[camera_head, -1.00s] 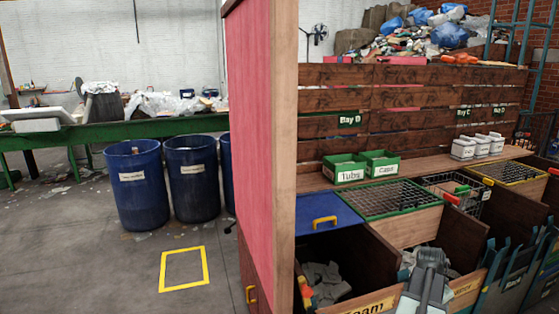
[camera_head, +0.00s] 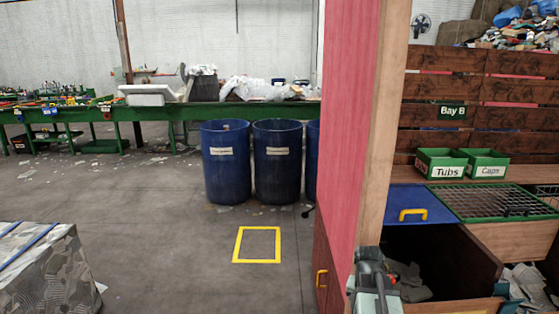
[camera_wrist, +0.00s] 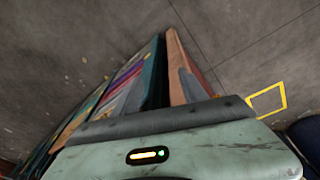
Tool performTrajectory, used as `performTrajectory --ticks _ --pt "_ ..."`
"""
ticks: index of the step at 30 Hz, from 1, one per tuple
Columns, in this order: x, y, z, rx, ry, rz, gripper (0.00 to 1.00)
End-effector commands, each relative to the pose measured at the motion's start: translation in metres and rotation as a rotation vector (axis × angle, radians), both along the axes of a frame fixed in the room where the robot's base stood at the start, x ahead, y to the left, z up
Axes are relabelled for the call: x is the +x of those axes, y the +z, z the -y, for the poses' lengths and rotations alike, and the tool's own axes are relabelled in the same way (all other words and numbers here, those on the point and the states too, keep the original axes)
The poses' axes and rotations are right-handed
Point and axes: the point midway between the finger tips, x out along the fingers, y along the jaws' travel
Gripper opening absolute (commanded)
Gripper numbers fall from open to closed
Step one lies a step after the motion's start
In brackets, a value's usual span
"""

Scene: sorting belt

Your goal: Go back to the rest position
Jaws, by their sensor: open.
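My gripper (camera_head: 370,262) shows at the bottom of the head view, right of centre. It is open, with nothing seen in it. It stands in front of the lower end of the tall red panel (camera_head: 345,120) and the open bin beside it. In the wrist view the jaws do not show clearly; a worn pale green part of my own body (camera_wrist: 190,155) with a small lit strip fills the bottom. A yellow square outline (camera_head: 238,246) is marked on the floor left of the panel; it also shows in the wrist view (camera_wrist: 283,96).
Blue barrels (camera_head: 227,175) stand behind the outline, before a green belt table (camera_head: 165,112). Green boxes marked Tubs (camera_head: 441,168) and Caps (camera_head: 484,167) sit on the shelf at right. A patterned block (camera_head: 45,275) is at lower left.

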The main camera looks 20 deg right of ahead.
Motion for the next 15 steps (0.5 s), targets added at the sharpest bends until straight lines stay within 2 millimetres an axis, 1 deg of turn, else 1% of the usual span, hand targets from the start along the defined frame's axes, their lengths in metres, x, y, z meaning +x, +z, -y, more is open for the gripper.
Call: performTrajectory --ticks 1,2,3,5,6,7,9,12,15 --pt "0.010 -0.023 -0.047 0.017 0.111 -0.014 0.51" --pt "0.014 -0.030 -0.072 0.028 0.176 -0.023 0.51" --pt "0.018 -0.038 -0.105 0.040 0.260 -0.037 0.51" --pt "0.020 -0.050 -0.152 0.060 0.380 -0.056 0.51" --pt "0.020 -0.056 -0.179 0.071 0.452 -0.067 0.51" --pt "0.019 -0.060 -0.198 0.077 0.502 -0.075 0.51" --pt "0.015 -0.067 -0.233 0.092 0.598 -0.091 0.51" --pt "0.010 -0.071 -0.266 0.103 0.684 -0.105 0.51" --pt "0.008 -0.071 -0.277 0.108 0.714 -0.111 0.51"
